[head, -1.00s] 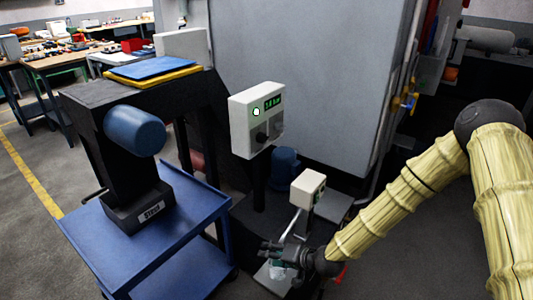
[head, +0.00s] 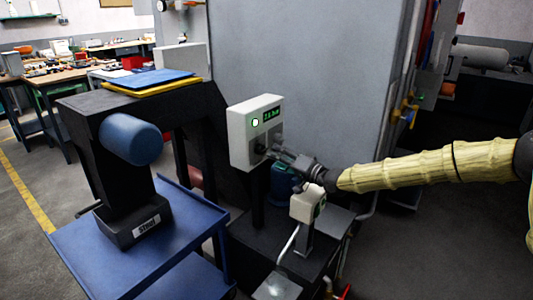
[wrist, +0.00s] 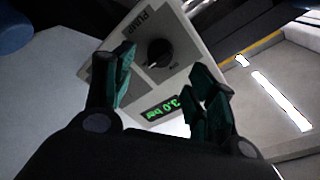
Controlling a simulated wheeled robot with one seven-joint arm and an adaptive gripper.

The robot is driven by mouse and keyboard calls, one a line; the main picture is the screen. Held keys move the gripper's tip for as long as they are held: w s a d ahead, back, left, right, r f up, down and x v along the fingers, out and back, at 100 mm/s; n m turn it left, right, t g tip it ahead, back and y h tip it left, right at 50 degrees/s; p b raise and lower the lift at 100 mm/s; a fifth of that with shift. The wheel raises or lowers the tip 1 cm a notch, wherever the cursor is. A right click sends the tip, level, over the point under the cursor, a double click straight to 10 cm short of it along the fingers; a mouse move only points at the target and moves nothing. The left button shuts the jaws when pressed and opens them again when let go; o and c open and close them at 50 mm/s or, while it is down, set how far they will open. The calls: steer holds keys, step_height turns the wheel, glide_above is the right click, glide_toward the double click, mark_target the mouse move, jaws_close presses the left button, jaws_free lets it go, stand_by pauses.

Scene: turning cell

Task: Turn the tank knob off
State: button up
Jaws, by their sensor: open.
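A pale control box (head: 240,140) stands on a dark post in the head view, with a lit green lamp and green digits. The wrist view shows a pale panel (wrist: 110,58) marked PUMP, with a black round knob (wrist: 158,52) and a display (wrist: 162,107) reading 3.0 bar. I see no label reading tank. My gripper (head: 270,151) is at the box's front in the head view. In the wrist view its open fingers (wrist: 163,78) spread to either side below the knob, with nothing between them. Whether they touch the panel, I cannot tell.
A smaller pale box (head: 303,207) stands just below my gripper, near a blue rounded part (head: 283,180). A blue cart (head: 170,245) carries a black machine at the left. A large grey cabinet (head: 310,70) rises behind. Floor is open at the right.

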mark_target(265, 152)
steer(key=x, duration=0.6)
steer(key=shift+w+a, duration=0.1)
steer(key=shift+a, duration=0.1)
steer(key=c, duration=1.1)
steer(key=shift+o, duration=0.2)
